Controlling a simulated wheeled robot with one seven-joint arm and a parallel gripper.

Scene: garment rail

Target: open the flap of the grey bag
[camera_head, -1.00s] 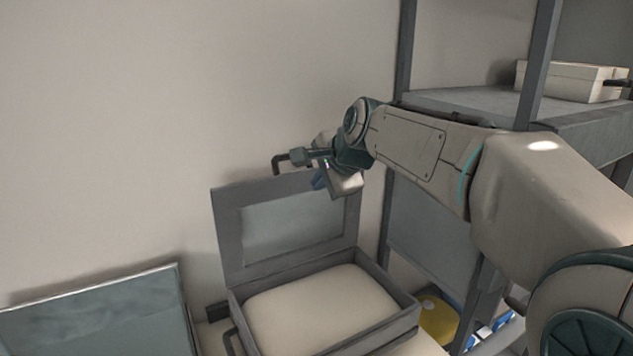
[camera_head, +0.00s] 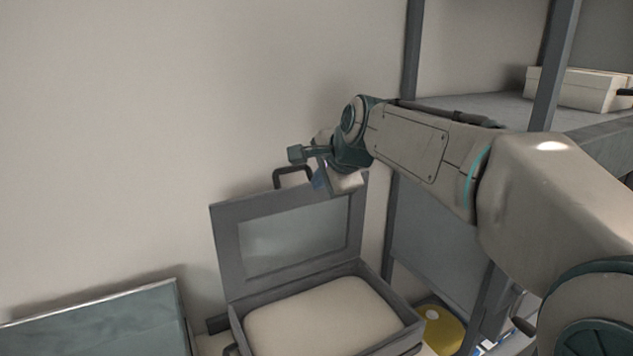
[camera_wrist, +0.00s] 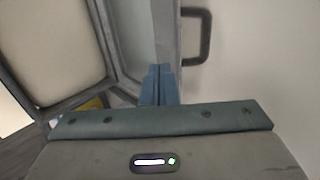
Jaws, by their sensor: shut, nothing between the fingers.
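The grey bag (camera_head: 375,339) is a boxy case with a pale padded inside. Its flap (camera_head: 228,247) stands upright at the back, swung open, with a dark handle (camera_head: 293,171) on its top edge. My gripper (camera_head: 317,180) is at the flap's top edge, just right of the handle, and partly hidden by my wrist. In the wrist view my blue fingers (camera_wrist: 159,84) are together and empty, close beside the flap's frame (camera_wrist: 166,35). The handle (camera_wrist: 205,38) is to their right there, apart from them. I cannot tell whether the fingers touch the flap.
A grey-green panel (camera_head: 100,322) stands at the lower left. A shelf rack (camera_head: 408,60) with a white box (camera_head: 575,89) is at the right, behind my arm. A yellow item (camera_head: 442,329) lies low to the right of the bag. The wall behind is bare.

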